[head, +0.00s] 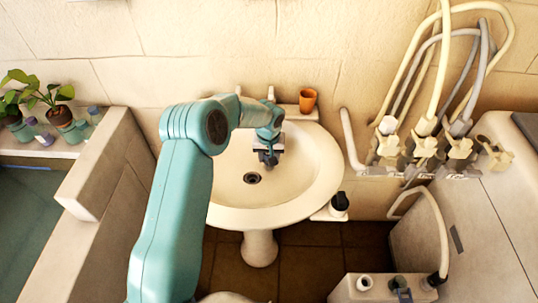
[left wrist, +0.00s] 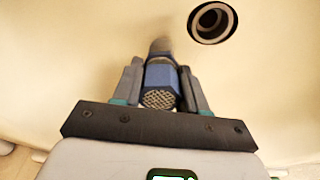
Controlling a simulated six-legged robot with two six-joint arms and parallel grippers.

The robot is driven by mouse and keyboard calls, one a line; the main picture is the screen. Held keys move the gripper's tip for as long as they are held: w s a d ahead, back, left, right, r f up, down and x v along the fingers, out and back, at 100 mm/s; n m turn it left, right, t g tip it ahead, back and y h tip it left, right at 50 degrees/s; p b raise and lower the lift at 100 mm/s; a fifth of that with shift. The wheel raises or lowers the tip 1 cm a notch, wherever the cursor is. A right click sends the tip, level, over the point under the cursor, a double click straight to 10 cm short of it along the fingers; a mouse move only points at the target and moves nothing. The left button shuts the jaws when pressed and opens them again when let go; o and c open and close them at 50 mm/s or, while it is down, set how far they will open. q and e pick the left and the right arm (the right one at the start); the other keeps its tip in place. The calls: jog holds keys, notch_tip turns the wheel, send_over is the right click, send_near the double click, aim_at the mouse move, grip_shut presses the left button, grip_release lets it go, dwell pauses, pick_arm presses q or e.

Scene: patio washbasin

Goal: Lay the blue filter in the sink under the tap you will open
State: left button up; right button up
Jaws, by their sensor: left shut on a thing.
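The blue filter (left wrist: 160,75) has a pale perforated end facing the left wrist camera. My left gripper (left wrist: 162,82) is shut on it, with one grey finger on each side. The filter is hard to make out there. The drain (left wrist: 213,22) shows at the upper right in the left wrist view. Two small metal tap parts (head: 270,93) show behind my arm at the sink's back edge. My right gripper is out of view.
An orange cup (head: 308,100) stands on the sink's back right ledge. Several valves with hoses (head: 425,145) are on the wall to the right. A dark round-topped object (head: 339,202) is beside the sink. Potted plants (head: 60,110) stand on the left ledge.

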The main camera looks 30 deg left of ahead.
pick_arm(q)
jog(key=shift+f, duration=0.2)
jog(key=o, duration=1.1)
jog(key=shift+r, duration=0.1)
jog(key=r, duration=0.4)
jog(key=s+r+b, duration=0.1)
jog(key=r, duration=0.3)
jog(key=d+r, duration=0.1)
jog(key=r, duration=0.3)
jog(key=shift+s+r, duration=0.1)
jog(key=shift+s, duration=0.1)
